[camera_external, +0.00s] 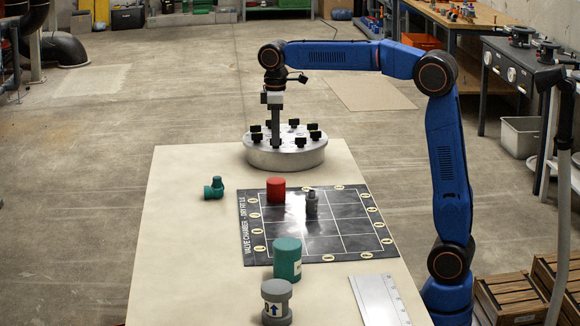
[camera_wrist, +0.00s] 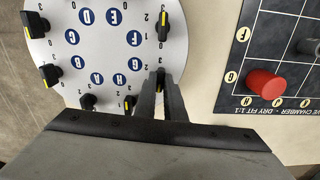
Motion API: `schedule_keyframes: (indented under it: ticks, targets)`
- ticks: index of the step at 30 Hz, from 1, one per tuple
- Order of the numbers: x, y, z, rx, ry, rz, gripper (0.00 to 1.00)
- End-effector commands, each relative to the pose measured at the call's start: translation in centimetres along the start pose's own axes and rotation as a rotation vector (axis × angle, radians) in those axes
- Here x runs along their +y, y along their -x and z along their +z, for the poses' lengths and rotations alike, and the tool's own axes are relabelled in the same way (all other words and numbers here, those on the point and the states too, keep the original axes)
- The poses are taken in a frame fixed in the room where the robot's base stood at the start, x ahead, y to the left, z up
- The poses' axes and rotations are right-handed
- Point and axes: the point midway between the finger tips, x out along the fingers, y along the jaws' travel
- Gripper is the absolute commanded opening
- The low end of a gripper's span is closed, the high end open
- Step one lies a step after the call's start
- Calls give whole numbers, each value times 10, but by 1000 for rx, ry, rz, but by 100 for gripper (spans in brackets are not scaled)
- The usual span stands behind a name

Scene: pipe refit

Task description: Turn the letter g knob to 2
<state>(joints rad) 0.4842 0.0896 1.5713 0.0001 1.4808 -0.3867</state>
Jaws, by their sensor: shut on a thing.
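The round grey dial plate (camera_external: 262,158) stands at the far end of the pale table, with several black knobs around its rim. In the wrist view its white face (camera_wrist: 100,48) shows blue discs lettered A to H. The letter g knob (camera_wrist: 160,74) is black with a yellow mark and sits beside the G disc (camera_wrist: 134,63). My gripper (camera_wrist: 160,88) points down over the plate, its two fingers shut on either side of this knob. The fingers hide part of the knob, and I cannot tell which number its mark points at. My gripper (camera_external: 275,142) also shows in the external view.
The F knob (camera_wrist: 163,25) and H knob (camera_wrist: 129,103) are close on either side. A black grid board (camera_external: 330,240) carries a red cylinder (camera_external: 276,190) and a grey fitting (camera_external: 312,203). A green fitting (camera_external: 214,188) lies left of it.

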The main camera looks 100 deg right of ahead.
Motion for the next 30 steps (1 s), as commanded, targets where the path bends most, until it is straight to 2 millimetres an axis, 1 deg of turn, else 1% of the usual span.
schedule_keyframes:
  ticks: [8,30]
  targets:
    - [0,0,0,0,-219,0,0]
    - [0,0,0,1,-923,0,0]
